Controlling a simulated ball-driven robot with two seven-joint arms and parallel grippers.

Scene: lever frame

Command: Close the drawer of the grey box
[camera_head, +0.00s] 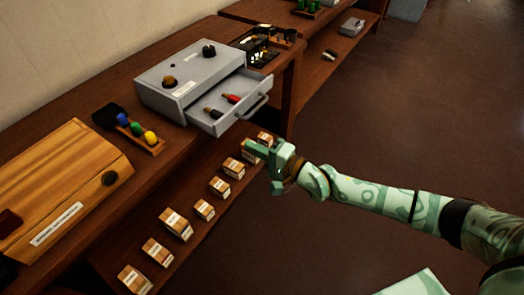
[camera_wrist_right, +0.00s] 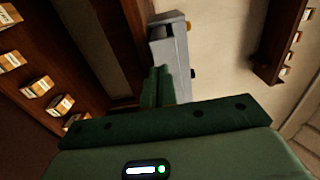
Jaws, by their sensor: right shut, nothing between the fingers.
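In the right wrist view, the gripper fingers (camera_wrist_right: 158,88) overlap the grey box (camera_wrist_right: 174,50). My left gripper is not in view.
A wooden box (camera_head: 60,185) and a small rack with coloured balls (camera_head: 136,129) stand left of the grey box. A dark tray (camera_head: 262,45) stands behind it. Several small cartons (camera_head: 220,186) line the lower shelf. The floor at right is clear.

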